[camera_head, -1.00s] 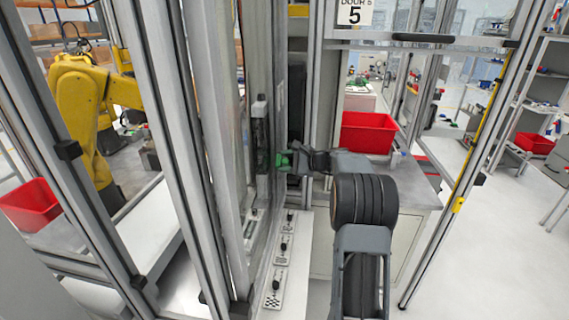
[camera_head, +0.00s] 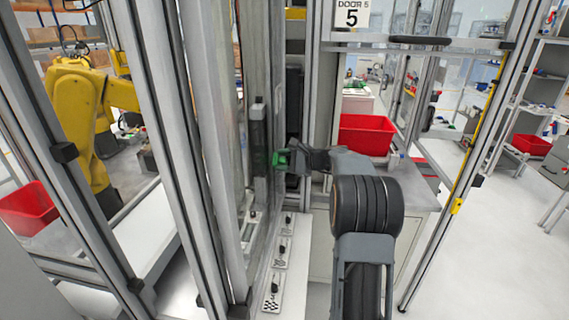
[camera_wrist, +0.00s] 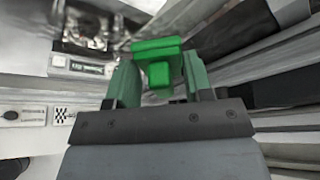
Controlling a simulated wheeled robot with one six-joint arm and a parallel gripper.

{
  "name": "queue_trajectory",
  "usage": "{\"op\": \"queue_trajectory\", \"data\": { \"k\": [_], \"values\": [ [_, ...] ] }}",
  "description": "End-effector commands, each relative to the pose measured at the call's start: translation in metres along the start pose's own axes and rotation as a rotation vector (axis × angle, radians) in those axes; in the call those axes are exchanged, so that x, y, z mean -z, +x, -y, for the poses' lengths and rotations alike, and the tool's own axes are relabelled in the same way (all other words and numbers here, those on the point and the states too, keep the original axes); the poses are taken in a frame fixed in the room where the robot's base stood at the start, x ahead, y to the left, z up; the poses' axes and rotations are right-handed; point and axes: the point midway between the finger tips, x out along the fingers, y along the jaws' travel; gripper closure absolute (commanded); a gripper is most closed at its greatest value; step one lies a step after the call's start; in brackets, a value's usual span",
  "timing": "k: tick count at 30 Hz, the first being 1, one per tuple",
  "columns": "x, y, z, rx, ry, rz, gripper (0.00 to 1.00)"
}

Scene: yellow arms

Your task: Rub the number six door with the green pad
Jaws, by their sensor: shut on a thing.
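The green pad (camera_wrist: 157,50) is a flat green plate with a small block grip behind it. My gripper (camera_wrist: 158,82) is shut on that block, and the pad sticks out ahead of the fingertips. In the head view the green pad (camera_head: 281,159) shows small at the end of my gripper (camera_head: 295,160), close to the glass door panel (camera_head: 250,215) at centre left. I cannot tell whether the pad touches the panel. No number six label shows on this door; it is seen nearly edge-on.
A ledge below the pad carries several black latches on patterned plates (camera_head: 279,253). A "DOOR 5" sign (camera_head: 352,14) hangs above. A red bin (camera_head: 366,135) stands on a table behind my arm. A yellow arm (camera_head: 80,120) stands behind frame posts at left. Open floor lies right.

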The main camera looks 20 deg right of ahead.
Motion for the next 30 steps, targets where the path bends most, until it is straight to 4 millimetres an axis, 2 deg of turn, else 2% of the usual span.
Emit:
{"op": "queue_trajectory", "data": {
  "k": [30],
  "values": [
    [-0.036, -0.017, -0.042, -0.002, -0.001, 0.003, 0.72]
  ]
}}
